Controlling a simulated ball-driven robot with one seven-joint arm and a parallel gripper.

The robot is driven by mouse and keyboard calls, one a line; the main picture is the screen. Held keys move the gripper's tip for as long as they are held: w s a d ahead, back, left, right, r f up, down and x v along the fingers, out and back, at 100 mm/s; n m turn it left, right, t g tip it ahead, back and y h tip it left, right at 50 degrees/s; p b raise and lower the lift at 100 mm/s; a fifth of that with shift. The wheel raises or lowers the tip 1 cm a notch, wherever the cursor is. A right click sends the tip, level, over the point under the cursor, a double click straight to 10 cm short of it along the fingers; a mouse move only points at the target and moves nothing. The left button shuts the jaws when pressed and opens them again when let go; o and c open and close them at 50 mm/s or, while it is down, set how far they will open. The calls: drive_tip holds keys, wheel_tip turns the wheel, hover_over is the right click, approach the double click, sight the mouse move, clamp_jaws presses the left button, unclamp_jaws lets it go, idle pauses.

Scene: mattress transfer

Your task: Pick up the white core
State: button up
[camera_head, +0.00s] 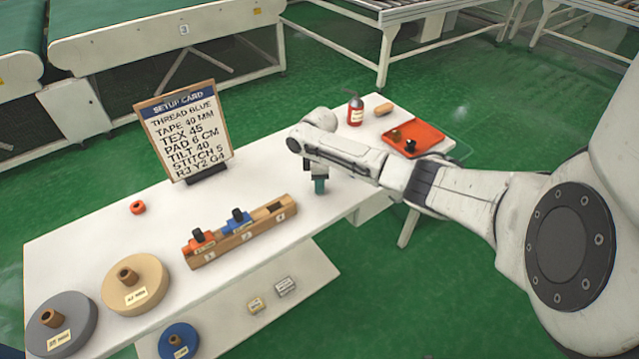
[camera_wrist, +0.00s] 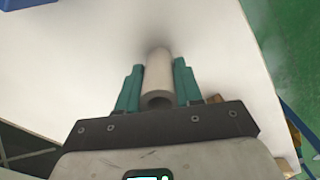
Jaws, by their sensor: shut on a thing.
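The white core (camera_wrist: 158,72) is a pale hollow tube in the wrist view, with its open end toward the camera. My gripper (camera_wrist: 158,88) has teal fingers on either side of it and is shut on it. In the head view my gripper (camera_head: 319,186) points down over the white table (camera_head: 100,220), to the right of the wooden rack. The core is hidden there by the fingers and wrist. I cannot tell whether the core touches the tabletop.
The wooden rack (camera_head: 228,252) holds an orange and a blue piece; its right end has an open slot. A setup card (camera_head: 183,130) stands behind. Tape rolls lie at left. An orange tray (camera_head: 428,137) and a red bottle (camera_head: 355,112) stand at the far right end.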

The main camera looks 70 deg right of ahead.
drive_tip(key=c, duration=0.3)
drive_tip(key=shift+r, duration=0.15)
drive_tip(key=shift+c, duration=0.2)
